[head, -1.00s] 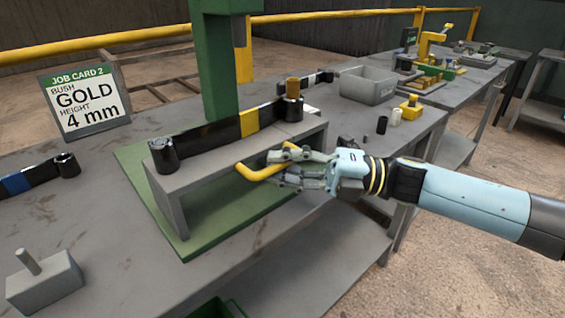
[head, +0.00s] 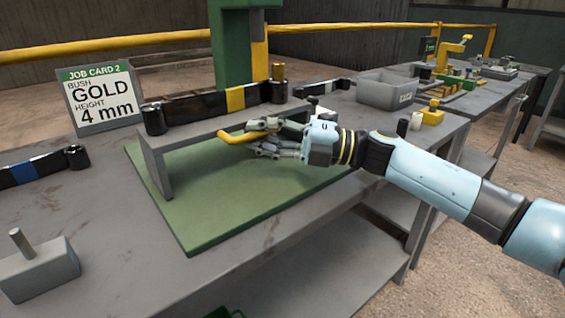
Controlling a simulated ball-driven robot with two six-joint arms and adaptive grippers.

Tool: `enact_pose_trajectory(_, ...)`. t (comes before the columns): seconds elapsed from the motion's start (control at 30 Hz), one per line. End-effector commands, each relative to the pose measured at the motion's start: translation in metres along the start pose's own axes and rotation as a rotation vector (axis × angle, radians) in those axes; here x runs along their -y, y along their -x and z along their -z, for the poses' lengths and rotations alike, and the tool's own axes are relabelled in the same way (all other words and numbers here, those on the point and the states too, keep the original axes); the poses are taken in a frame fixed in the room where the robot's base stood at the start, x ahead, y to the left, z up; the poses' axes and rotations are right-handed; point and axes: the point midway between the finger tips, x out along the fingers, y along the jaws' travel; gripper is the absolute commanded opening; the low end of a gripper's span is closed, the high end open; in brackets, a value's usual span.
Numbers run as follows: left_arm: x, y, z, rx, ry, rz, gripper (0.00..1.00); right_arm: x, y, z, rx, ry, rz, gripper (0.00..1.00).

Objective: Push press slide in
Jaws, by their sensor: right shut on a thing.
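The press slide (head: 160,176) is a grey bench-like carriage over the green press base (head: 235,205). A black leaf spring with a yellow band (head: 235,98) lies along its top. The green press column (head: 231,50) rises behind the slide. A bent yellow handle (head: 232,137) is at the slide's front. My right gripper (head: 262,132) is shut on this handle, its fingers partly hiding it. My left gripper is not in view.
A job card (head: 100,97) reads gold bush, height 4 mm. Another spring with a blue band (head: 22,173) lies at left. A grey block with a peg (head: 40,268) is at front left. A grey bin (head: 385,91) stands at right. The front of the green base is clear.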

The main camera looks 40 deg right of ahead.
Motion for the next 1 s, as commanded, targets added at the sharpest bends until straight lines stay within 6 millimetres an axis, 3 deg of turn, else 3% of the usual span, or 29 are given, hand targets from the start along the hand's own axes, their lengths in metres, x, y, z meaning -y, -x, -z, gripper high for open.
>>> enact_pose_trajectory(0.1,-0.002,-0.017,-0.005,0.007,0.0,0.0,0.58,0.005,-0.019,-0.018,0.001,0.0,-0.009,0.0)
enact_pose_trajectory(0.4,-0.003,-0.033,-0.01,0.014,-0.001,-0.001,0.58,0.011,-0.047,-0.047,0.0,-0.002,-0.006,0.0)
enact_pose_trajectory(0.93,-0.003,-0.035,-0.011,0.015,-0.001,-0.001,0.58,0.009,-0.054,-0.055,0.005,0.0,-0.007,0.0)
enact_pose_trajectory(0.97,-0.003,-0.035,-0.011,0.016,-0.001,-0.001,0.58,0.009,-0.054,-0.055,0.005,0.001,-0.007,0.15)
enact_pose_trajectory(1.0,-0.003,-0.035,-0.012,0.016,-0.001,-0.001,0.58,0.009,-0.054,-0.055,0.004,0.001,-0.007,0.2)
